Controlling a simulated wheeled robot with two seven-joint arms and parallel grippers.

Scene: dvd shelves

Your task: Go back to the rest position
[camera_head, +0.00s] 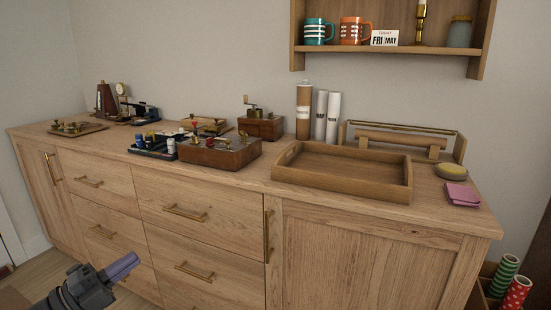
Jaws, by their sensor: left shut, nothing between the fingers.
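My left gripper (122,268) shows at the lower left, in front of the drawers of a wooden sideboard (370,265). Its two purple-grey fingers lie together with nothing between them. It is below the sideboard top and appears apart from the drawer fronts. My right gripper is out of view.
The sideboard top holds an empty wooden tray (340,188), a brown box with brass parts (219,155), several small instruments, rolls and a pink cloth (462,195). A wall shelf (400,48) hangs above. Drawer handles (185,213) stick out. A crate with wrapped rolls (503,277) stands lower right.

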